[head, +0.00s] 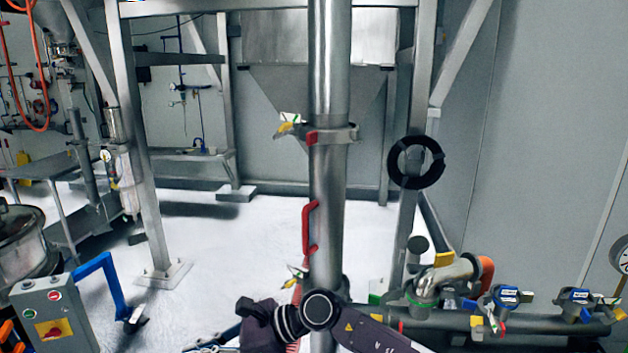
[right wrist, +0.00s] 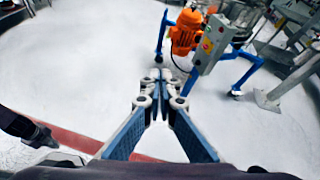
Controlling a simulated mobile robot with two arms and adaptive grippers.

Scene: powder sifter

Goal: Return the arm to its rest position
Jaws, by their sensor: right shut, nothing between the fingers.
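My right gripper (right wrist: 157,80) shows in the right wrist view with its two fingers meeting at the tips. It is shut and holds nothing. It hangs over pale, bare floor, with the orange motor and grey control box beyond its tips. In the head view my right arm (head: 318,310) crosses the bottom middle, in front of the foot of the tall steel pipe (head: 328,210). I cannot tell from the picture whether the arm touches the pipe. My left gripper shows in neither view.
A grey control box (head: 53,310) on a blue-legged frame (head: 105,275) stands at lower left. Pipes with valves (head: 505,300) run along the lower right. A steel frame (head: 135,150) stands behind. Open pale floor (head: 230,255) lies between the blue frame and the pipe.

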